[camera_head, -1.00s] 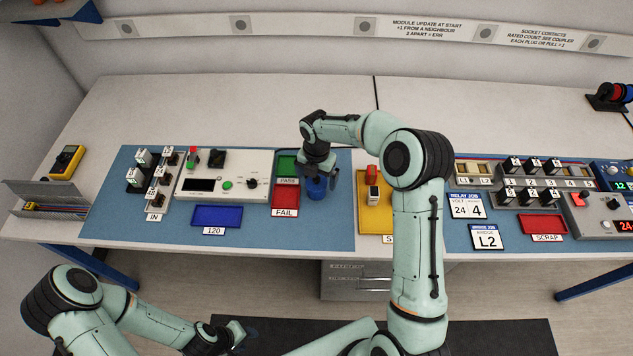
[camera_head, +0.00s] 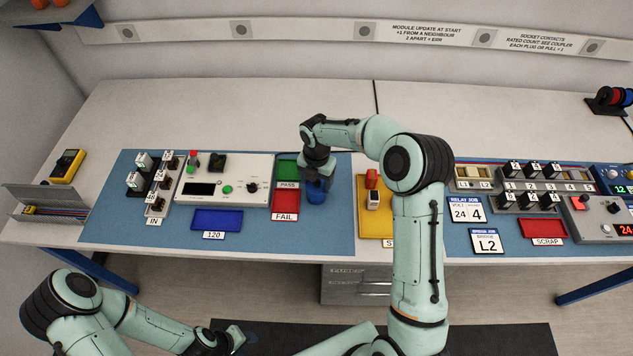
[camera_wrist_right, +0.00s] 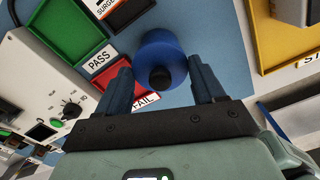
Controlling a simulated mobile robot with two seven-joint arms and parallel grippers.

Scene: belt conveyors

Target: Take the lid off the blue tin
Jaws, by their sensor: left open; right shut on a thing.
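The blue tin (camera_head: 316,196) stands on the blue mat, right of the red FAIL tray. In the right wrist view, its round blue lid (camera_wrist_right: 160,50) with a black knob (camera_wrist_right: 160,78) lies between my right fingers. My right gripper (camera_wrist_right: 162,88) is shut on the lid, one finger on each side, pointing down from above. It also shows in the head view (camera_head: 317,184), where it hides much of the tin. I cannot tell whether the lid is still seated. My left gripper (camera_head: 232,338) is open, low in front of the bench, away from the tin.
The green PASS tray (camera_head: 287,170) and red FAIL tray (camera_head: 285,203) lie just left of the tin. A yellow tray (camera_head: 372,222) lies to the right. The blue mat (camera_head: 275,236) is bare in front of the tin.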

